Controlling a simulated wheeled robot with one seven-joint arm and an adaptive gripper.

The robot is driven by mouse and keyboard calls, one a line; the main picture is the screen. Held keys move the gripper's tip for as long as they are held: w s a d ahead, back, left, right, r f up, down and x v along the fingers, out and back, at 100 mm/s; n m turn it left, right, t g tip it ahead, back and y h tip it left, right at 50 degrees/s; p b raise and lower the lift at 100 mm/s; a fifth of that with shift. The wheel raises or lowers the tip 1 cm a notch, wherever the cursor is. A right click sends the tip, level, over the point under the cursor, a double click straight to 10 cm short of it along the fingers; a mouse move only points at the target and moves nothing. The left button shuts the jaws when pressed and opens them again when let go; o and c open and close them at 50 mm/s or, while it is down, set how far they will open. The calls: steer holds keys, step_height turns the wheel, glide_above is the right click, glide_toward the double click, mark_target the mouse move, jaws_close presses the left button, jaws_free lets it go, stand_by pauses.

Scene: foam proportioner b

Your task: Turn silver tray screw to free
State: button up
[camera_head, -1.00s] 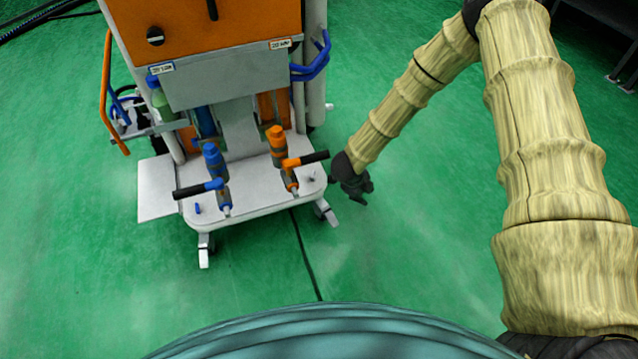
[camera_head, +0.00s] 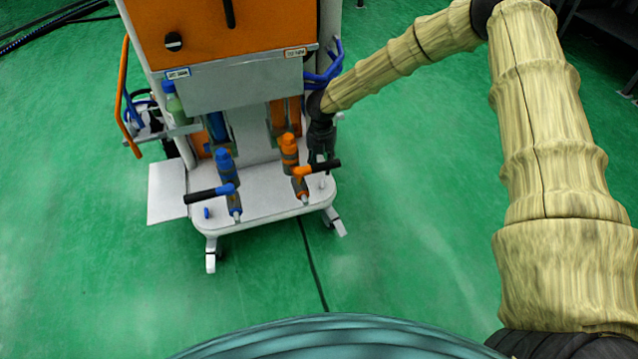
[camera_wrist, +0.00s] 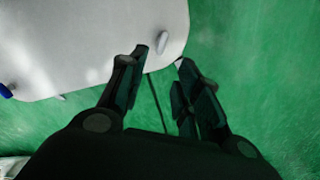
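The silver tray screw (camera_head: 322,182) is a small upright piece near the right front corner of the white tray (camera_head: 262,205). In the wrist view the screw (camera_wrist: 162,41) stands near the rounded edge of the tray (camera_wrist: 70,50). My gripper (camera_head: 322,158) hangs pointing down over the tray's right side, behind the orange-handled valve. In the wrist view my gripper (camera_wrist: 163,60) is open and empty. The screw shows just past the fingertips, in line with the gap between them, and no finger appears to touch it. The gripper's exact height above the tray is unclear.
An orange valve (camera_head: 289,150) with a black-ended handle (camera_head: 322,167) stands close beside my gripper. A blue valve (camera_head: 226,165) and a blue screw (camera_head: 207,212) are on the tray's left. The cabinet (camera_head: 220,85) rises behind. Green floor (camera_head: 430,200) is free to the right.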

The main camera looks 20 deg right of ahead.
mark_target(321, 185)
step_height(321, 185, down, 10)
steer(key=b, duration=0.3)
steer(key=shift+b, duration=0.3)
steer(key=shift+r, duration=0.1)
jaws_close()
